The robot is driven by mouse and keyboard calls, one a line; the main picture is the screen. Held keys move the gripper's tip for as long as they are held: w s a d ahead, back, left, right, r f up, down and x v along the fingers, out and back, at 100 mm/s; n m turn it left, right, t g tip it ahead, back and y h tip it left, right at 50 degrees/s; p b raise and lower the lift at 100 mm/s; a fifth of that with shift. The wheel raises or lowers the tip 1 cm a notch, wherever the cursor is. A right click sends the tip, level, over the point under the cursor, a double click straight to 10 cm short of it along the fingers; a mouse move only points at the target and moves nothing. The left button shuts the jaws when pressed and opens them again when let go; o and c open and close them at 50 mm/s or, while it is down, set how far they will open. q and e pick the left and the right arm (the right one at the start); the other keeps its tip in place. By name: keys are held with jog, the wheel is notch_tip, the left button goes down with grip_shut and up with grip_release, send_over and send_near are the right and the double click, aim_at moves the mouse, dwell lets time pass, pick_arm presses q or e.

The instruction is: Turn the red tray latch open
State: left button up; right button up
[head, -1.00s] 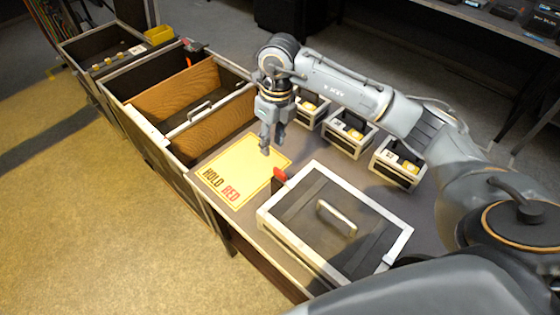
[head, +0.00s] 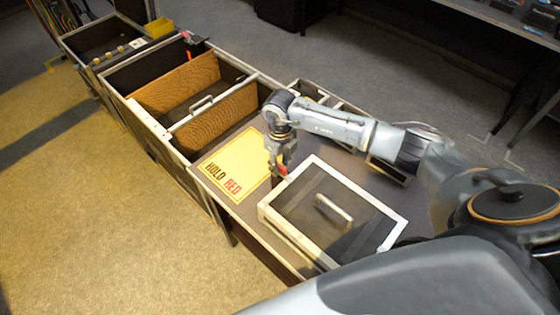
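The red tray latch (head: 282,170) is a small red piece at the upper left corner of the grey lidded tray (head: 383,239), which has a pale frame and a handle (head: 333,208) on top. My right gripper (head: 277,172) points down at the latch, with its fingers right at it and partly covering it. I cannot tell whether the fingers touch or grip the latch. The latch's exact angle is unclear. My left gripper is not in view.
A yellow "HOLD RED" sheet (head: 228,172) lies left of the tray. Open bins with wooden dividers (head: 179,84) stand farther left. Small boxes (head: 308,91) behind my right arm are partly hidden. A red-orange item (head: 191,38) sits on a far bin's edge.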

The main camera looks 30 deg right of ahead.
jog(key=shift+f, duration=0.15)
jog(key=shift+c, duration=0.4)
grip_shut()
